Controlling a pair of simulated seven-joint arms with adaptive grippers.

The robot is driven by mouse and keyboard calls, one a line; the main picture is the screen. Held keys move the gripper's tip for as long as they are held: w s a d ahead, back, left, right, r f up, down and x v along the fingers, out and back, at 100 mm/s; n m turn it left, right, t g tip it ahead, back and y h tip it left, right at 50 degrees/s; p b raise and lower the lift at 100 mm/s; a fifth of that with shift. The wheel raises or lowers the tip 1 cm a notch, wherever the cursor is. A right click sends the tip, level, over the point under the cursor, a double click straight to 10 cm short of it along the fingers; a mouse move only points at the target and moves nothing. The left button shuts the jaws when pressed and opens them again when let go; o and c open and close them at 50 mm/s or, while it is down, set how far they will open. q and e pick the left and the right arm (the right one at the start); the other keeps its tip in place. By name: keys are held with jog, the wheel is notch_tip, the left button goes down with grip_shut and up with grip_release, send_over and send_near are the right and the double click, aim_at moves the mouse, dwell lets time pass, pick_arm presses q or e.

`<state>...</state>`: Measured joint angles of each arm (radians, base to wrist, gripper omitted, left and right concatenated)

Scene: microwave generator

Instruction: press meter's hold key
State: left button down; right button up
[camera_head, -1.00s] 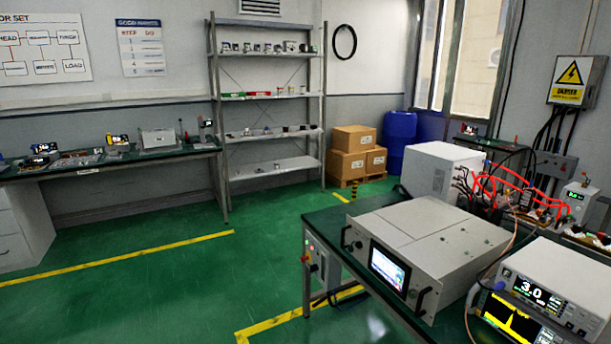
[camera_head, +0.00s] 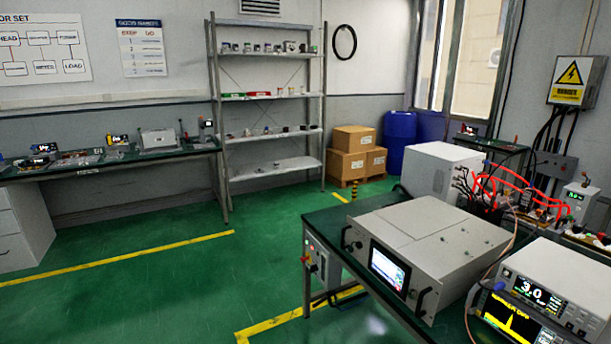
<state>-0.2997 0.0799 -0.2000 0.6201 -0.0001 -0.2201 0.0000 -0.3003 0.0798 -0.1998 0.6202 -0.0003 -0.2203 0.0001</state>
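A light grey bench meter (camera_head: 537,297) with a display reading about 3.0 stands at the lower right of the head view, on the right part of the green bench. It sits on or just behind another instrument with a yellow trace on its screen (camera_head: 509,318). Small buttons and knobs show at the right of the meter's front, but their labels are too small to read, so I cannot tell which is the hold key. Neither of my grippers is in view.
A rack unit (camera_head: 428,248) with a screen and black handles lies on the green bench (camera_head: 322,221), left of the meter. A white box (camera_head: 443,170) and red cables (camera_head: 500,180) are behind it. Green floor (camera_head: 150,285) with yellow lines is open at left.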

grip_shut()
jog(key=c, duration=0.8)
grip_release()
